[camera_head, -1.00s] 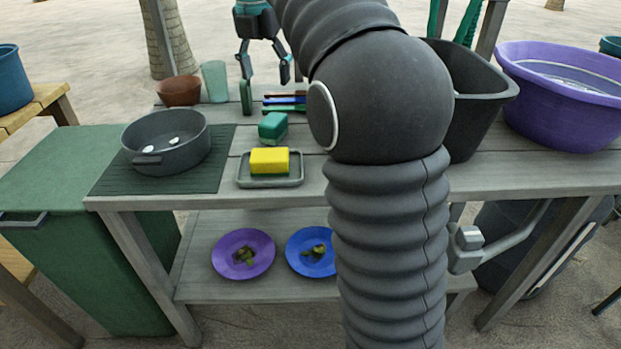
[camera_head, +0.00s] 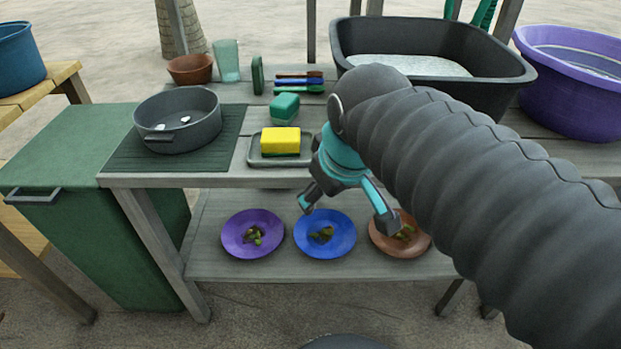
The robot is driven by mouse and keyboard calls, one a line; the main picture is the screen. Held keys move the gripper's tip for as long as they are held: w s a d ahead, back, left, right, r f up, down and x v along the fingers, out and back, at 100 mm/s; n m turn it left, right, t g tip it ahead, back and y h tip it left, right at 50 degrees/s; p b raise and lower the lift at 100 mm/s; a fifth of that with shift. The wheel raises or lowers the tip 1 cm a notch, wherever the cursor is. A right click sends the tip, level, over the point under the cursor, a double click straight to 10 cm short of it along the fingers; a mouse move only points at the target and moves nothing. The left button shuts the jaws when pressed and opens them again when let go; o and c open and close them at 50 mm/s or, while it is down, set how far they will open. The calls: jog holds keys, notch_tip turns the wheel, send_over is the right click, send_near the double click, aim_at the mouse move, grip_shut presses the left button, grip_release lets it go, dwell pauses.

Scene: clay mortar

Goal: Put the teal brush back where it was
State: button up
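A teal block-shaped object, apparently the teal brush (camera_head: 285,108), lies on the grey table (camera_head: 222,180) behind the soap tray (camera_head: 253,162). Its bristles cannot be made out clearly. My gripper (camera_head: 347,218) hangs in front of the table's front edge, to the right of and nearer than the tray. Its two fingers are spread wide with nothing between them. In the picture they overlap the lower shelf's blue and brown plates. My gripper is apart from the teal object.
A yellow sponge (camera_head: 280,141) sits on the tray. A dark green upright block (camera_head: 257,76) and colored-handled utensils (camera_head: 300,82) stand behind. A grey pot (camera_head: 177,120) is left; a black basin (camera_head: 432,62) and purple tub (camera_head: 575,90) are right. The lower shelf holds a blue plate (camera_head: 325,233).

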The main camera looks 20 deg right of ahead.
jog(key=s+f+m, duration=0.1)
jog(key=f+m, duration=0.1)
jog(key=s+f+m, duration=0.1)
jog(key=s+f, duration=0.1)
jog(key=shift+s+f+m+t, duration=0.2)
jog(key=shift+s+m+t, duration=0.1)
jog(key=shift+m, duration=0.1)
